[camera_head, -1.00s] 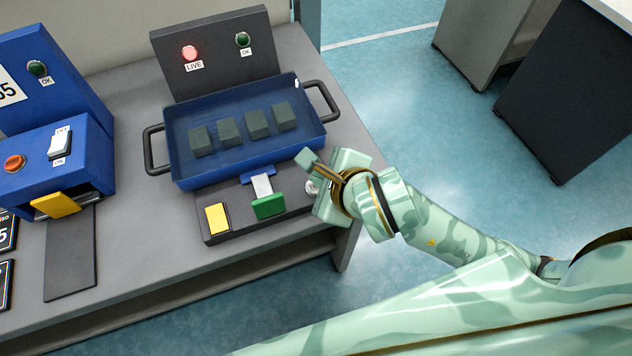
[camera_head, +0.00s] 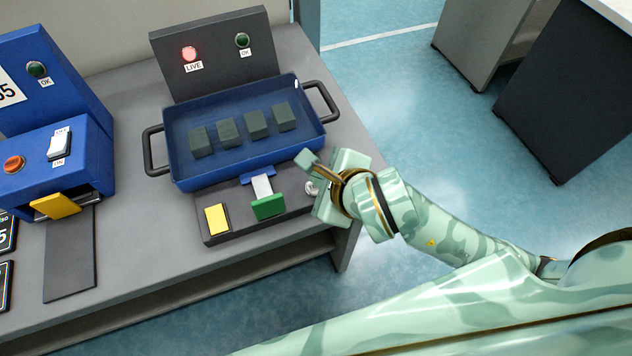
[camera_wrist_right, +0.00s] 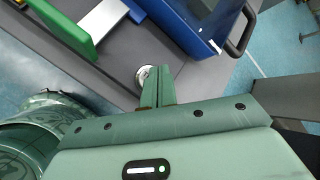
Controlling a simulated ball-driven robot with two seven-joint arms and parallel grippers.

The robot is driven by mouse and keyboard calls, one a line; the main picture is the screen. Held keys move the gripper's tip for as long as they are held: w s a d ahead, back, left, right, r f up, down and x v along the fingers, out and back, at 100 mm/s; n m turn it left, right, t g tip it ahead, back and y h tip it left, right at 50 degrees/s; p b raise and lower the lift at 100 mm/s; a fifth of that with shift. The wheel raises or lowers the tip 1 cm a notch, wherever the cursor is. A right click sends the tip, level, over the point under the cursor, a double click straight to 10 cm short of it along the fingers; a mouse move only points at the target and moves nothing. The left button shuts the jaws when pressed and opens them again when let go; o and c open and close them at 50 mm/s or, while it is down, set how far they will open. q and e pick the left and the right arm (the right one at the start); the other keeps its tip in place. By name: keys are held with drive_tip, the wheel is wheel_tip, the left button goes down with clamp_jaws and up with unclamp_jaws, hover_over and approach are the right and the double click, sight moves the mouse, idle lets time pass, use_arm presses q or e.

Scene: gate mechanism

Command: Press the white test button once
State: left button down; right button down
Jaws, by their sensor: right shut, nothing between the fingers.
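The white test button (camera_head: 311,187) shows as a pale round piece at the right end of the dark control panel (camera_head: 232,229), partly hidden by my right gripper (camera_head: 307,160). In the right wrist view the button (camera_wrist_right: 143,74) is a white disc with a metal rim, right beside the fingertips. My right gripper (camera_wrist_right: 155,72) is shut and empty, with its fingers over the panel by the button. I cannot tell whether they touch it. My left gripper is in neither view.
A green handle (camera_head: 268,207) and a yellow block (camera_head: 216,218) sit on the same panel. A blue tray (camera_head: 190,182) with several dark blocks stands behind it. A dark board (camera_head: 215,60) with a lit red LIVE lamp (camera_head: 190,53) stands at the back.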

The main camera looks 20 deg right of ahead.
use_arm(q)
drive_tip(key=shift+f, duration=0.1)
use_arm(e)
drive_tip(key=shift+f, duration=0.15)
idle(0.5)
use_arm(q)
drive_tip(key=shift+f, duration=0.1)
use_arm(e)
drive_tip(key=shift+f, duration=0.3)
